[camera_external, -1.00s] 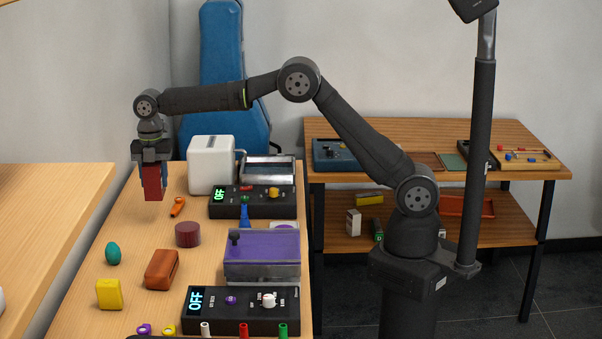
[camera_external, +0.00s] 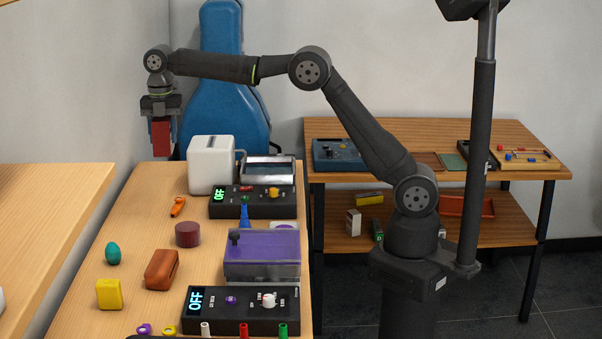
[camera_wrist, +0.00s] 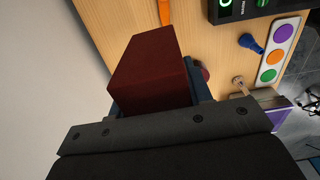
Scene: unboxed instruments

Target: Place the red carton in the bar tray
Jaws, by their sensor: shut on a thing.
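The red carton (camera_external: 161,138) is held in my gripper (camera_external: 160,120) above the far left part of the near wooden table. It hangs upright in the external view, clear of the tabletop. In the wrist view the carton (camera_wrist: 150,65) fills the space between the fingers, dark red and boxy. No tray is labelled as the bar tray. A metal-rimmed tray (camera_external: 268,159) stands at the back right of the near table. A light wooden tray (camera_external: 540,164) with small coloured pieces sits on the back table.
A white boxy appliance (camera_external: 211,165) stands between the carton and the metal-rimmed tray. A black control box (camera_external: 222,211), purple-topped clear box (camera_external: 262,245), dark red cylinder (camera_external: 188,234) and orange tool (camera_external: 178,207) lie nearer. A blue case (camera_external: 222,80) stands behind.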

